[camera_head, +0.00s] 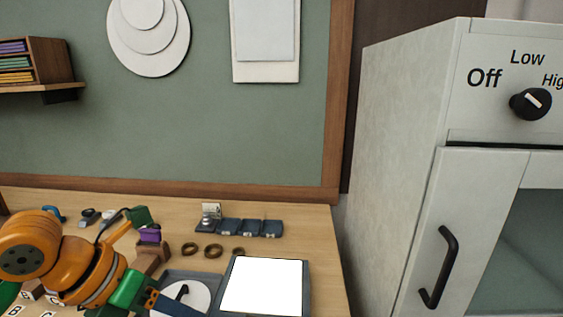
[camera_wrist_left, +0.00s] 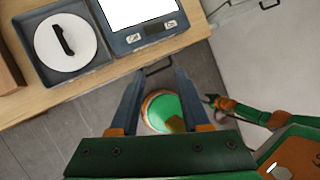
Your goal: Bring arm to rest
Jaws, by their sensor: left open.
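My left arm comes in from the left in the head view, orange and green, over the left part of the wooden table (camera_head: 325,230). My left gripper (camera_head: 168,303) is low in that view, partly cut off and near the grey tray. In the left wrist view my left gripper (camera_wrist_left: 160,80) is open, with its two dark fingers apart and nothing between them. It hangs past the table edge (camera_wrist_left: 100,87), above the grey floor (camera_wrist_left: 60,140).
A grey tray (camera_wrist_left: 25,25) with a white disc (camera_wrist_left: 82,58) and a dark handle-like piece lies beside a device with a bright screen (camera_head: 262,287). Several dark blocks (camera_head: 250,228) and brown rings (camera_head: 213,251) lie behind. A white cabinet (camera_head: 400,150) stands right.

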